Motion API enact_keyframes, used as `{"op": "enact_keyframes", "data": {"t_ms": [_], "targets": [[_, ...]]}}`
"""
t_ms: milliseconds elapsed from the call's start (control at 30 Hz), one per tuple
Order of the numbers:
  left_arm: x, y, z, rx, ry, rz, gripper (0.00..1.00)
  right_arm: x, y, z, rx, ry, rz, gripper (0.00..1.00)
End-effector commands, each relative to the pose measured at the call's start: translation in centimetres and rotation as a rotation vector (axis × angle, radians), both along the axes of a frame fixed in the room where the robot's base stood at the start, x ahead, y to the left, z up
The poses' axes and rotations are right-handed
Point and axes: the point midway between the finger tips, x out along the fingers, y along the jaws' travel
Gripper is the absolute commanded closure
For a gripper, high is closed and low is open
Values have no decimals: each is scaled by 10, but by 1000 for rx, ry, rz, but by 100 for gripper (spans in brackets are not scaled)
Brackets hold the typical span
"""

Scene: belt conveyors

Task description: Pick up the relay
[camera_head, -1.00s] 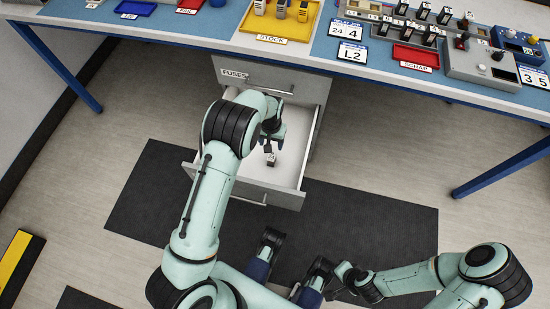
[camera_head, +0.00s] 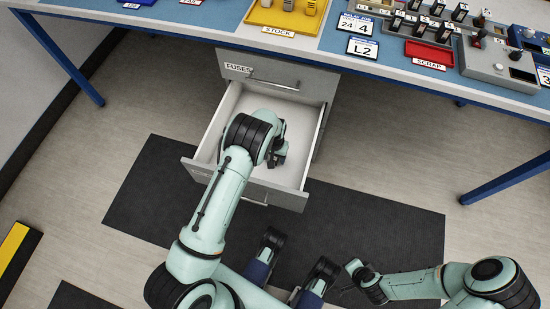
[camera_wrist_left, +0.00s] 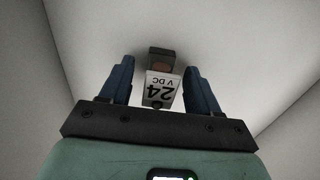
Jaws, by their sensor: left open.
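The relay (camera_wrist_left: 161,88) is a small block with a white face marked 24 V DC and a dark end. It lies on the white floor of the open drawer (camera_head: 236,196). In the left wrist view it sits between the two blue fingers of my left gripper (camera_wrist_left: 158,70), with gaps on both sides. That gripper is open and also shows inside the drawer in the head view (camera_head: 278,156). There the relay is hidden by my gripper and wrist. My right gripper (camera_head: 350,276) is low at the right, away from the drawer; its jaws are unclear.
The drawer unit labelled FUSES (camera_head: 240,68) stands under the bench (camera_head: 190,27). The drawer walls rise around my left gripper. On the bench are a yellow STOCK tray (camera_head: 278,28), a red SCRAP tray (camera_head: 428,53) and a rack of relays (camera_head: 410,22).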

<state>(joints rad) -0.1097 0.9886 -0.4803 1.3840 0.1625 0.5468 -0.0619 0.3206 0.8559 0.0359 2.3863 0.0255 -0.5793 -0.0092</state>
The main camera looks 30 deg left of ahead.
Motion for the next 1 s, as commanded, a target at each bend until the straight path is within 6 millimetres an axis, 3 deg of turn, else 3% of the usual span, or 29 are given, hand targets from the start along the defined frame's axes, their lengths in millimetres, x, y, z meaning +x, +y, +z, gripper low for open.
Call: {"op": "enact_keyframes", "data": {"t_ms": [233, 267, 400, 433, 767, 1000], "targets": [[1, 0, -4, -1, -2, 0, 38, 2, -1, -1, -2, -6, -3, 100], [1, 0, -4, -1, -2, 0, 45, 2, -1, -1, -2, -6, -3, 100], [1, 0, -4, -1, -2, 0, 90, 2, -1, -1, -3, -6, -2, 100], [1, 0, -4, -1, -2, 0, 94, 2, -1, -1, -3, -6, -2, 100], [1, 0, -2, -1, -2, 0, 94, 1, -1, 0, -2, -4, -1, 100], [1, 0, 24, -1, -5, 1, 94, -8, 4, 8, 10, 18, 8, 100]]}}
